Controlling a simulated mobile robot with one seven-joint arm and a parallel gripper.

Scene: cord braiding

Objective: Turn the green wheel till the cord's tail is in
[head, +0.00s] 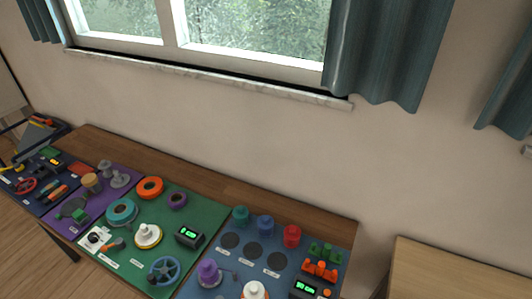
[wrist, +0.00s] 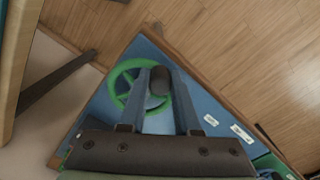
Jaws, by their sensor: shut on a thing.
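The green wheel (wrist: 121,76) shows in the wrist view, lying over a blue board, with a green rim and spokes. A dark rounded knob (wrist: 159,77) sits at the right side of its rim. My gripper (wrist: 160,74) has its two grey fingers on either side of this knob and is shut on it. The fingers and wrist body hide part of the rim and the near side of the wheel. I cannot make out the cord or its tail. Neither the green wheel nor my gripper shows in the head view.
The blue board (wrist: 100,113) carries white labels and borders a wood floor. In the head view, a long wooden table (head: 232,189) bears coloured mats with spools, a blue wheel (head: 164,270) and small devices. A second, bare wooden table (head: 450,275) stands at the right.

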